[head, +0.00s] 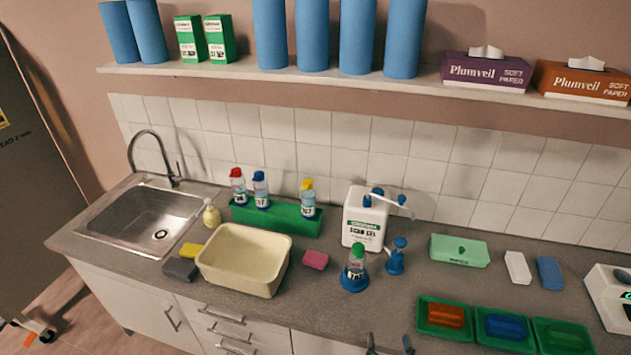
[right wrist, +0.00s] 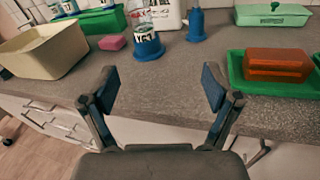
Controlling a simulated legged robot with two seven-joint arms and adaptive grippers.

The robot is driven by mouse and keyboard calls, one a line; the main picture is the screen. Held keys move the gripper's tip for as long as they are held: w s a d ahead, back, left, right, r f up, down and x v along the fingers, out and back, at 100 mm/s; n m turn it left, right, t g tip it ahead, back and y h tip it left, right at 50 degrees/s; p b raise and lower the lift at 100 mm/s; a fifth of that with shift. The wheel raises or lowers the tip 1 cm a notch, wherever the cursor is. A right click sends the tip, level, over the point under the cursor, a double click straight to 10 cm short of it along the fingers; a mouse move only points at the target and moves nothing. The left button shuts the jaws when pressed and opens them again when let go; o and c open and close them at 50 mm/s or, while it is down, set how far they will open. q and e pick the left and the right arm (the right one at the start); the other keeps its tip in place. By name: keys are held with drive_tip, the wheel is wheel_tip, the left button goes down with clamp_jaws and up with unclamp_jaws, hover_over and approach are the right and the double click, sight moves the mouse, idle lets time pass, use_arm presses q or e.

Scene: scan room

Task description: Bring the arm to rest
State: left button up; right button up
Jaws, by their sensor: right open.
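My right gripper (head: 390,347) shows only as fingertips at the bottom edge of the head view. In the right wrist view my right gripper (right wrist: 158,90) is open and empty, with its two fingers apart in front of the counter edge. Nothing lies between the fingers. The bottle with the green cap (head: 356,262) stands in a blue base beyond the gripper, and the blue base also shows in the right wrist view (right wrist: 147,48). My left gripper is not in the head view.
The grey counter (head: 325,310) holds a cream basin (head: 220,275), a green bottle rack (head: 275,219), a white gel canister (head: 362,230) and green trays with an orange block (head: 445,315) and a blue block (head: 506,327). A sink (head: 140,225) is at the left. A shelf (head: 350,80) runs above.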

drive_tip(key=s+d+f+m+g+h, duration=0.3)
drive_tip(key=s+f+m+g, duration=0.7)
drive_tip(key=m, duration=1.2)
drive_tip(key=s+a+f+m+g+y, duration=0.2)
drive_tip(key=s+f+m+g+y, duration=0.15)
drive_tip(key=s+m, duration=0.7)
wheel_tip(320, 180, down, 26)
drive_tip(key=s+g, duration=0.1)
drive_tip(key=g, duration=0.1)
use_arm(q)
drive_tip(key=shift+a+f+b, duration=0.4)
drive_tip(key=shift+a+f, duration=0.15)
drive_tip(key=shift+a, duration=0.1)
use_arm(e)
drive_tip(key=s+d+f, duration=0.3)
drive_tip(key=s+f, duration=1.5)
drive_tip(key=shift+s+g, duration=0.2)
drive_tip(key=shift+g, duration=0.25)
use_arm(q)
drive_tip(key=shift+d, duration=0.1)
use_arm(e)
drive_tip(key=shift+f+h, duration=0.1)
drive_tip(key=shift+h, duration=0.15)
